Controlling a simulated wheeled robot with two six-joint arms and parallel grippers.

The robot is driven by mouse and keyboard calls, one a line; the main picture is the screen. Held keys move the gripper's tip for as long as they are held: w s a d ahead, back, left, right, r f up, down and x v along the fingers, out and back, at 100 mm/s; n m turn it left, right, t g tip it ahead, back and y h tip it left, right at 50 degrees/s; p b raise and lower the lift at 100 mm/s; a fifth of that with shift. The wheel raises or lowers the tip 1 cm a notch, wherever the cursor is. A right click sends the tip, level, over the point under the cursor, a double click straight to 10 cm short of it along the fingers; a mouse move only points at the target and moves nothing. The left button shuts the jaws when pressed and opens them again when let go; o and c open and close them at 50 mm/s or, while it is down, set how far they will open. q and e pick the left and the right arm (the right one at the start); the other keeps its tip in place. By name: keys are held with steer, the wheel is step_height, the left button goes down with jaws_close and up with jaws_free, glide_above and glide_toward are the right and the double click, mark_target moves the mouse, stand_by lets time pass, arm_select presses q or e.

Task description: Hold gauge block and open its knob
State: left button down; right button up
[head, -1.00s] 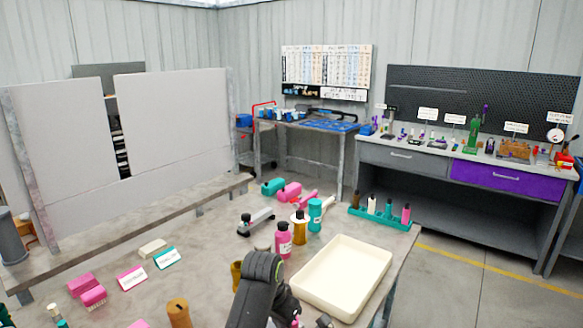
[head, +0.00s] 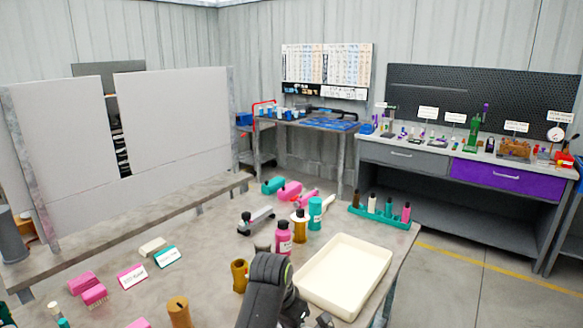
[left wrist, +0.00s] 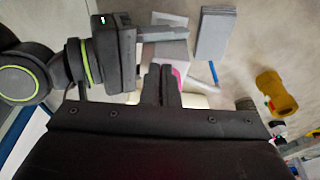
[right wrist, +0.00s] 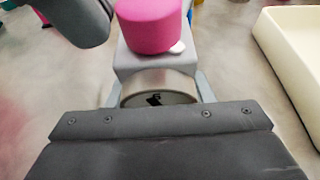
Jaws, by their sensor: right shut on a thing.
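The gauge block (right wrist: 158,62) is grey, with a round silver-rimmed gauge (right wrist: 160,92) facing the right wrist camera. Its pink knob (right wrist: 150,25) sits on the far end. My right gripper (right wrist: 157,100) is shut on the block, its fingers at the block's two sides. In the left wrist view my left gripper (left wrist: 163,82) has its two dark fingers close together, with nothing visible between them. A bit of pink (left wrist: 181,70) shows just beyond these fingertips. A dark arm part stands close to the knob at upper left in the right wrist view. In the head view the block is hidden.
A cream tray (head: 345,275) lies on the bench (head: 205,245) beside my arm. Pink bottle (head: 284,238), teal bottle (head: 315,212) and ochre fitting (head: 239,276) stand nearby. Label cards (head: 132,277) and pink blocks lie left. The bench between is partly clear.

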arm_select(q)
steer(key=shift+d, duration=0.1)
steer(key=w+v, duration=0.1)
steer(key=v, duration=0.4)
steer(key=shift+s+r, duration=0.35)
steer(key=shift+r, duration=0.2)
steer(key=shift+d, duration=0.15)
step_height(320, 180, down, 6)
steer(key=w+a, duration=0.2)
stand_by(0.6)
steer(key=shift+d, duration=0.15)
stand_by(0.6)
